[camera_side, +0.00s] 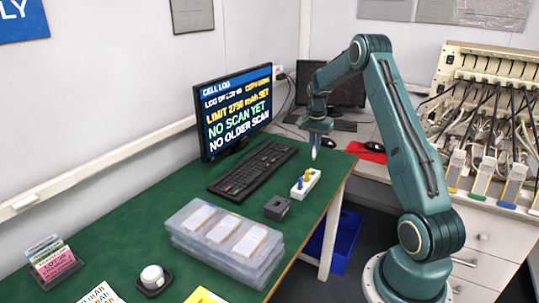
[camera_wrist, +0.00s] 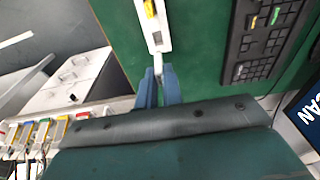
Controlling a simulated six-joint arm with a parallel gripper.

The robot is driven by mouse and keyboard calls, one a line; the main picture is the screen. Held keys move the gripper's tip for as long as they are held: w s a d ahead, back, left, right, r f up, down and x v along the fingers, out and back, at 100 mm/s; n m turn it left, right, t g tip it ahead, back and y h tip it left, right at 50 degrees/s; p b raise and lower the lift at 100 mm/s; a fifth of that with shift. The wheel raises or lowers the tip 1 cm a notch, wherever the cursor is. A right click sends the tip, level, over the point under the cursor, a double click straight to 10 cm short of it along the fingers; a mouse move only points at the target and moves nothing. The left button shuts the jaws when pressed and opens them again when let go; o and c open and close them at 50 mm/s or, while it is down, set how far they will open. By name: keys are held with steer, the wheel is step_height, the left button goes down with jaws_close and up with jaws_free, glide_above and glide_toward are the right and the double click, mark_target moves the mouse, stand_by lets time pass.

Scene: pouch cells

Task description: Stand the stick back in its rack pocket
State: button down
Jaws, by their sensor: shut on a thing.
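My gripper (camera_side: 316,130) is above the green bench, shut on a pale, thin stick (camera_side: 314,153). The stick hangs down from the jaws, roughly upright, with its lower end free in the air. In the wrist view the stick (camera_wrist: 158,66) shows between the two blue fingers (camera_wrist: 159,86). The white rack (camera_side: 311,183) lies on the bench below the gripper, apart from the stick. The rack also shows in the wrist view (camera_wrist: 153,32).
A dark grey box (camera_side: 277,208) sits beside the rack. A keyboard (camera_side: 252,170) and monitor (camera_side: 236,108) stand to the left. Clear plastic cases (camera_side: 224,242) lie nearer the front. The bench's right edge is close to the rack.

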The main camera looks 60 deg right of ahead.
mark_target(314, 157)
steer(key=shift+f, duration=3.6)
steer(key=shift+f, duration=0.15)
steer(key=c, duration=1.5)
jaws_free()
steer(key=r, duration=0.4)
steer(key=a+r, duration=0.1)
steer(key=r, duration=0.8)
steer(key=shift+s+a+r, duration=0.1)
steer(key=shift+a+r, duration=0.25)
